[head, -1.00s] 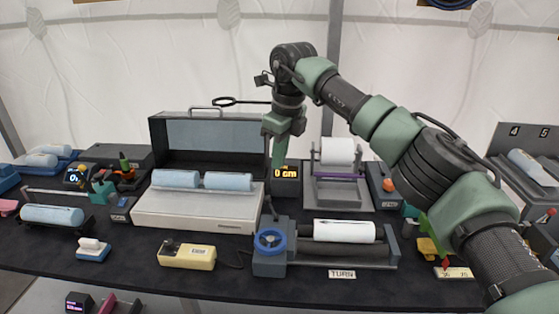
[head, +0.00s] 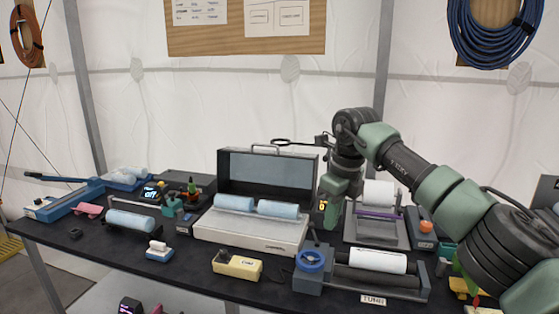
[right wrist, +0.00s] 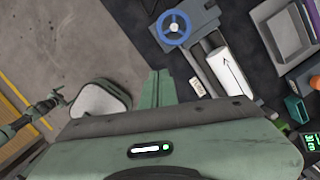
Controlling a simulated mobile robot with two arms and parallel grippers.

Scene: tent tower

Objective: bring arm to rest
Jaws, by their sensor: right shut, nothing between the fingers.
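My right arm comes in from the right in the head view and holds its gripper (head: 330,218) pointing down above the bench. In the right wrist view the two green fingers (right wrist: 160,86) lie together, shut and empty. A green and black arm part, seemingly my left arm (right wrist: 35,113), shows at the left of the right wrist view.
The dark bench (head: 200,268) carries an open case (head: 250,230) with two blue rolls, a yellow box (head: 237,265), a blue roll on a stand (head: 131,222) and a white roll on a grey holder (head: 377,235). The air above the bench's left side is clear.

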